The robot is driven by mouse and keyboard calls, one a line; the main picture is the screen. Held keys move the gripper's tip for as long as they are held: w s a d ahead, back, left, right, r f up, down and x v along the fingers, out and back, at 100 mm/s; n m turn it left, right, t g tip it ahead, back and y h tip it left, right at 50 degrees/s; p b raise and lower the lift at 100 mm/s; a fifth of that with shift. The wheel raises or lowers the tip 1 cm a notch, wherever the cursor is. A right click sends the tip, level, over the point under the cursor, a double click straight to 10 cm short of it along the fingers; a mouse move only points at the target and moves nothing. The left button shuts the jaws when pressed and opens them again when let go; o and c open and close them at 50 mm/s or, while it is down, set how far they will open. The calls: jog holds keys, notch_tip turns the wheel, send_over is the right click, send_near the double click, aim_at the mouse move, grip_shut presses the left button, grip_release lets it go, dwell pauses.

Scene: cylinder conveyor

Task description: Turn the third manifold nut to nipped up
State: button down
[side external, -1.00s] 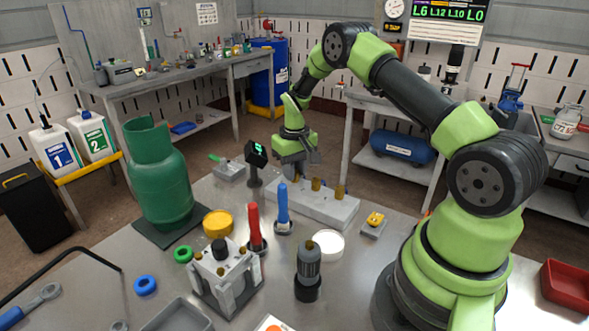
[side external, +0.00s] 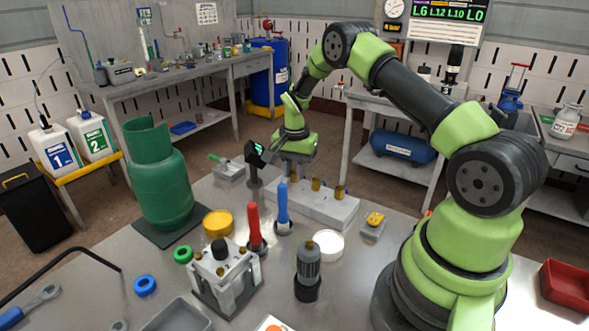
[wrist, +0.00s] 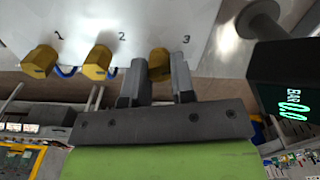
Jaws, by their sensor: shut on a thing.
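The manifold (side external: 325,205) is a pale grey block on the bench with brass hex nuts along its top. In the wrist view, nut 1 (wrist: 40,61), nut 2 (wrist: 97,62) and the third nut (wrist: 159,62) stand beside their printed numbers. My gripper (wrist: 158,78) is shut on the third nut, with one finger on each side of it. In the side view my gripper (side external: 293,170) is at the manifold's far left end and hides the third nut. Nut 2 (side external: 316,184) and nut 1 (side external: 339,192) stand clear to its right.
A black gauge (wrist: 291,98) reading 0.0 BAR stands close beside my gripper; it also shows in the side view (side external: 255,152). A red-handled tool (side external: 254,222) and a blue-handled tool (side external: 283,205) stand upright in front of the manifold. A green cylinder (side external: 160,185) stands left.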

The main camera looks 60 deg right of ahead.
aim_at(295, 171)
jog(key=m, duration=0.4)
dwell(0.6)
jog(key=c, duration=1)
grip_release()
jog(key=shift+o, duration=0.2)
jog(key=shift+r, duration=0.1)
notch_tip(295, 171, up, 10)
